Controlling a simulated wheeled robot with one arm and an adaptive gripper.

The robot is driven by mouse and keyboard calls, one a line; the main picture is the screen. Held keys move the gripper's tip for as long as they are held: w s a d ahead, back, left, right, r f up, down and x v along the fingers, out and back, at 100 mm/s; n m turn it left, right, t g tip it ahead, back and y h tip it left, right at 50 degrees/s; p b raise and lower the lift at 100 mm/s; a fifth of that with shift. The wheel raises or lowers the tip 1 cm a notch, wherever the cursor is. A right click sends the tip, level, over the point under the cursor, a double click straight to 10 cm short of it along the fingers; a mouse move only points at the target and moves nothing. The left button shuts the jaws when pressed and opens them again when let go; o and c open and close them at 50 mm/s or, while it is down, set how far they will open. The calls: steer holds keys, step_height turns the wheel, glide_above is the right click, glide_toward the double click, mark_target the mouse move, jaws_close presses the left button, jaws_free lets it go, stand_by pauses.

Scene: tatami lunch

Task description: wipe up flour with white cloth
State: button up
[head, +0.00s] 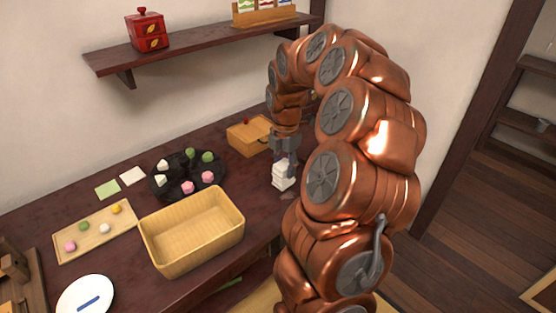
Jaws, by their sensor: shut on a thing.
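My gripper (284,158) points down over the right part of the dark table (262,208). It is shut on a white folded cloth (282,178), which hangs below the fingers close to the tabletop. I cannot tell whether the cloth touches the table. A faint pale patch (288,196), possibly flour, shows just below the cloth. My arm hides the table to the right of it.
An empty wooden basket (192,230) stands left of my gripper. Behind it is a dark plate (211,194) with coloured sweets. A lidded wooden box (247,136) stands close behind my gripper. A sweets board (72,246) and white plate (88,293) lie left.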

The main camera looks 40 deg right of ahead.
mark_target(285, 181)
steer(key=shift+s+f+b, duration=0.1)
steer(key=shift+f+b, duration=1.4)
steer(key=shift+f, duration=1.55)
steer(key=shift+d+f, duration=0.15)
steer(key=shift+f, duration=0.8)
steer(key=shift+d+r, duration=0.15)
steer(key=shift+d, duration=0.7)
steer(key=shift+c, duration=0.5)
steer(key=shift+d, duration=1.1)
steer(key=shift+a+b, duration=0.2)
steer(key=shift+b, duration=0.15)
steer(key=shift+a, duration=1.55)
steer(key=r, duration=0.1)
steer(key=r+p, duration=0.1)
steer(key=shift+a+r, duration=0.3)
steer(key=shift+r, duration=0.1)
steer(key=shift+r+p, duration=1.4)
steer(key=shift+r, duration=1.25)
